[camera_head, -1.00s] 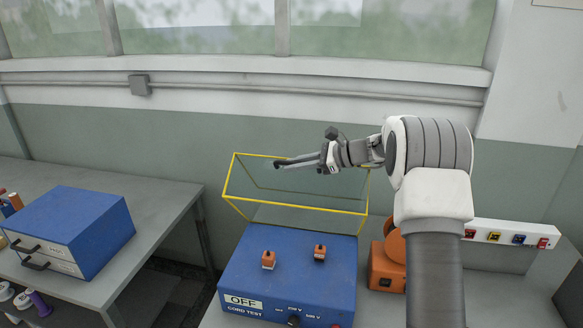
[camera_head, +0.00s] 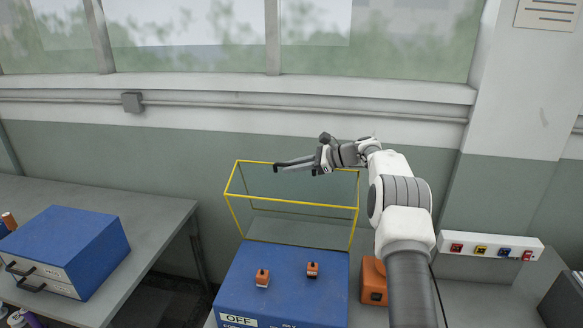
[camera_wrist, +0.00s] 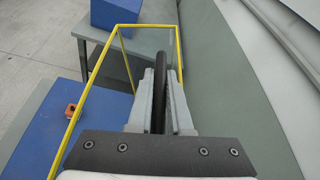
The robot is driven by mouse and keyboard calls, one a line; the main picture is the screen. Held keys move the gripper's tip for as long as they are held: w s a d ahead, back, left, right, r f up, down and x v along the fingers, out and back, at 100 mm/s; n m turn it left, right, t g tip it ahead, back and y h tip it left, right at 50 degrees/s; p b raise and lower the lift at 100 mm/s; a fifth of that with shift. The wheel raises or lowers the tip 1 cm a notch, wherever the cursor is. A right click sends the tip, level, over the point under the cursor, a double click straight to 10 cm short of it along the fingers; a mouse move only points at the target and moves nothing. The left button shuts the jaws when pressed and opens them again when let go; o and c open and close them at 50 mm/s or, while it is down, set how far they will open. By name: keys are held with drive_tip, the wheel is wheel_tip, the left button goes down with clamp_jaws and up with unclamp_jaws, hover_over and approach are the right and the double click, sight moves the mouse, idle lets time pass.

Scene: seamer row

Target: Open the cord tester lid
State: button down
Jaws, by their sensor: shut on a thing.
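The cord tester (camera_head: 285,290) is a blue box on the bench, with two small orange blocks (camera_head: 262,278) (camera_head: 313,270) on its top. Its clear lid (camera_head: 290,203) has a yellow frame and stands raised at the tester's back edge, tilted up and open over the top. My gripper (camera_head: 277,167) reaches in from the right at the lid's upper edge. In the wrist view, the fingers (camera_wrist: 162,85) are closed around a dark bar (camera_wrist: 172,58) at the lid, beside the yellow frame (camera_wrist: 180,60). Exactly where the bar joins the lid is hidden.
A blue drawer unit (camera_head: 70,245) stands on the left table (camera_head: 150,215), with a gap before the tester's bench. An orange device (camera_head: 373,280) and a white socket strip (camera_head: 490,247) are to the right. The wall and windows rise close behind.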

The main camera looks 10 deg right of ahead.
drive_tip(key=shift+w+d, duration=0.15)
drive_tip(key=shift+w, duration=0.35)
drive_tip(key=c, duration=1.1)
unclamp_jaws()
drive_tip(key=shift+d, duration=0.1)
drive_tip(key=b+v, duration=0.2)
drive_tip(key=v, duration=1.5)
drive_tip(key=shift+d, duration=0.15)
